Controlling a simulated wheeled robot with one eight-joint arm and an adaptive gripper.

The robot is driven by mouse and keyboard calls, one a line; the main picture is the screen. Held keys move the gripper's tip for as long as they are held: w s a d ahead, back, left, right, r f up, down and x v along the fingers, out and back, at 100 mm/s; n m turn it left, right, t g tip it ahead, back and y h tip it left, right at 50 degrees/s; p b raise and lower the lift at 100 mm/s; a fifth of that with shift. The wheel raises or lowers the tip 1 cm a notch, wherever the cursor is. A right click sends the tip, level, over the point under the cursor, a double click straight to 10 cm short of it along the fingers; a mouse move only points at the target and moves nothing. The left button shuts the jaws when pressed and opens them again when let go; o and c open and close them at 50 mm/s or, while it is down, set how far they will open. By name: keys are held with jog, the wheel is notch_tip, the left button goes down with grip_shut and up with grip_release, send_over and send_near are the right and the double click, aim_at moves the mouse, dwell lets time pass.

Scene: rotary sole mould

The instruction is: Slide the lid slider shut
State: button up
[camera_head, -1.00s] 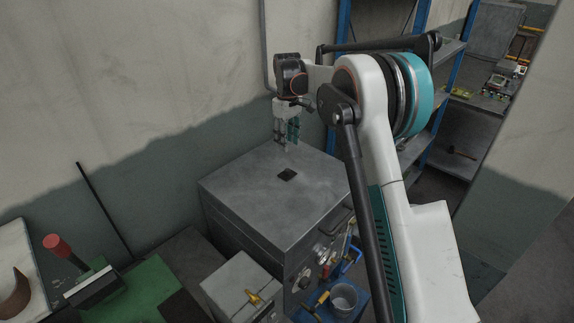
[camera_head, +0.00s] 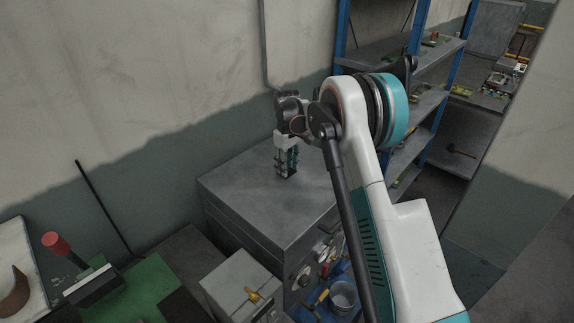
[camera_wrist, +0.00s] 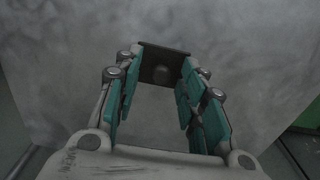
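I cannot tell whether the fingertips touch the lid.
A smaller grey box (camera_head: 236,280) stands in front. A blue tray with tools and a metal cup (camera_head: 342,295) is at the front right. A wall is behind the box, and blue-framed shelves (camera_head: 410,105) stand at the back right. The lid around the slider is clear.

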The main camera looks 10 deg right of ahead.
aim_at(279, 179)
jog(key=shift+c, duration=0.6)
grip_shut()
jog(key=s+a, duration=0.1)
jog(key=a, duration=0.1)
jog(key=s+a+b, duration=0.1)
jog(key=shift+s+a, duration=0.2)
jog(key=shift+a, duration=0.15)
jog(key=shift+o, duration=0.6)
grip_release()
jog(key=shift+a, duration=0.1)
notch_tip(279, 179, up, 12)
